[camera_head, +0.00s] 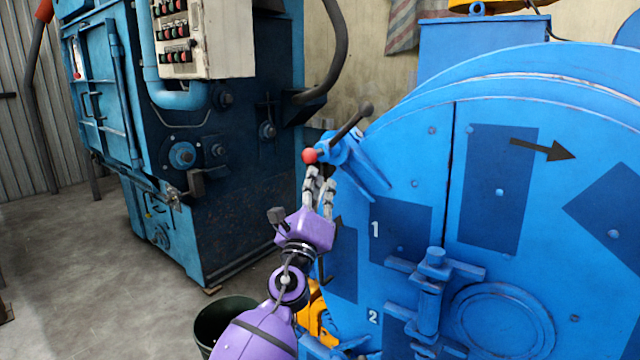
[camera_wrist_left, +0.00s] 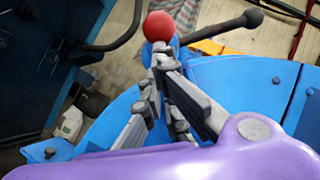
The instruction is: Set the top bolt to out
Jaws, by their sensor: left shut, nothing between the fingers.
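The top bolt (camera_head: 350,155) is a blue fitting at the upper left edge of the blue drum door (camera_head: 490,150). It has a red ball knob (camera_head: 310,156) on its left and a black lever (camera_head: 352,121) slanting up to the right. My purple left gripper (camera_head: 319,174) is shut and empty, its fingertips just below the red knob. In the left wrist view the red knob (camera_wrist_left: 159,26) sits just beyond the closed fingertips (camera_wrist_left: 161,55), with the black lever (camera_wrist_left: 238,21) to its right. I cannot tell whether the fingertips touch the knob. My right gripper is not in view.
A blue latch (camera_head: 432,285) and a round cover (camera_head: 503,322) are lower on the drum. A dark blue machine with a control box (camera_head: 203,38) stands at the left. A dark bin (camera_head: 222,318) is beside my left arm. The concrete floor (camera_head: 75,270) is open at the left.

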